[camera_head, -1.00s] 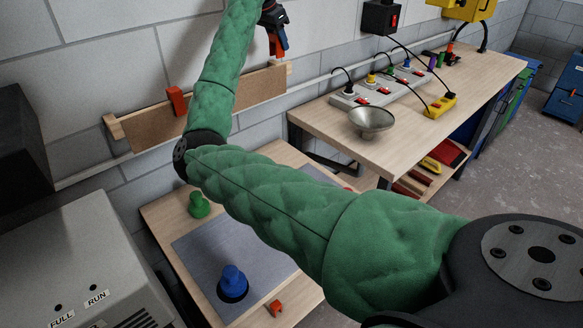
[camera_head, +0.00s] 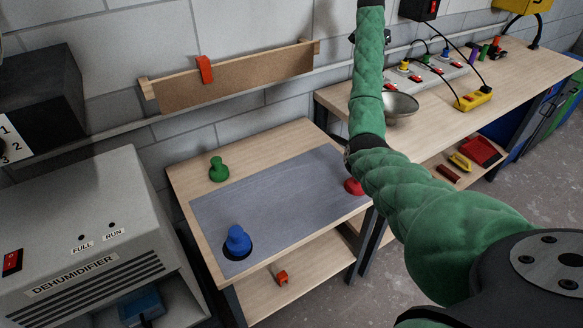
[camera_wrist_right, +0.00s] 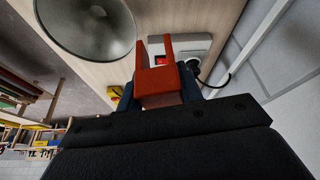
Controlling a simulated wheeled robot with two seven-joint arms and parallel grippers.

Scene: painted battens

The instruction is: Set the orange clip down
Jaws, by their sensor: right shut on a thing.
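My right gripper (camera_wrist_right: 160,97) is shut on an orange clip (camera_wrist_right: 159,78), whose two prongs point away from the gripper in the wrist view. The clip is held over the wooden workbench (camera_wrist_right: 222,16), beside the metal bowl and in front of the power strip; its height above the bench is unclear. In the head view my green-sleeved right arm hides the clip and most of the gripper. Another orange clip (camera_head: 205,70) sits on the top edge of the wall batten (camera_head: 235,80). A small orange piece (camera_head: 282,278) lies on the low table's lower shelf. My left gripper is not in view.
The metal bowl (camera_head: 400,107) and the power strip (camera_head: 425,70) with plugs and cables are on the workbench. A yellow socket block (camera_head: 474,98) stands nearby. The low table has green (camera_head: 218,168), blue (camera_head: 237,240) and red (camera_head: 354,187) knobs.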

